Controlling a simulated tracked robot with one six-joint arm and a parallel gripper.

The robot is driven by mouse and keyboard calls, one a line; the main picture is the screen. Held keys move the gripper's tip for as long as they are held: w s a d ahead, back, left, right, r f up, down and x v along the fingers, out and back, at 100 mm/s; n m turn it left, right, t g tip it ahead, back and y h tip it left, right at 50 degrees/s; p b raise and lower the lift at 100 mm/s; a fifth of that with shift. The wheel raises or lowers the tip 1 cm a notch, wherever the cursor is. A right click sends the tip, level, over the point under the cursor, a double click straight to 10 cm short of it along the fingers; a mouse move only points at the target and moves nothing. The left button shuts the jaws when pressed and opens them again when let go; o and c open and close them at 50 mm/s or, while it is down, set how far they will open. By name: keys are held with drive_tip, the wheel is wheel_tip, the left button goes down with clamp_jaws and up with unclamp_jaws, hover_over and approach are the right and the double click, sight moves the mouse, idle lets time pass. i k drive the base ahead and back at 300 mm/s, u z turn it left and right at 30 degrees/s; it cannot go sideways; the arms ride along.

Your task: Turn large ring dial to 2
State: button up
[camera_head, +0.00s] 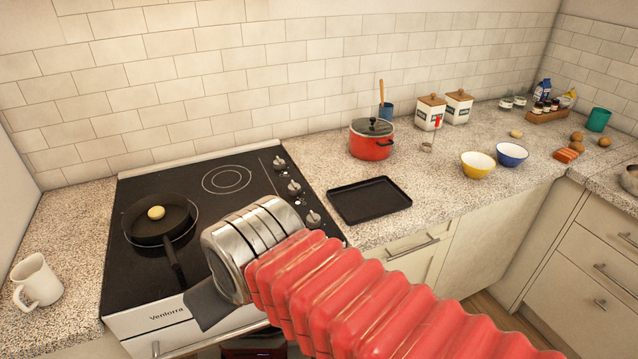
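A black cooktop (140,270) has a column of silver dials along its right side. The top dial (280,163), the middle dial (294,187) and a lower dial (313,218) are visible. Their markings are too small to read, and I cannot tell which one is the large ring dial. A ring burner (227,180) shows at the back right of the cooktop. My red bellows arm comes in from the lower right. My gripper (207,304) shows only as a grey piece below the silver wrist, over the cooktop's front; its fingers are not clear. It is apart from the visible dials.
A frying pan (150,238) holding a pale round item sits on the left of the cooktop. A mug (36,283) stands left of it. To the right are a black tray (369,200), a red pot (371,140) and bowls (478,165). My arm hides the cooktop's front right.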

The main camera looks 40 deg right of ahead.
sight(294, 189)
drive_tip(key=z, duration=1.1)
drive_tip(key=k, duration=1.3)
drive_tip(key=z, duration=0.55)
drive_tip(key=i, duration=1.5)
drive_tip(key=u, duration=0.4)
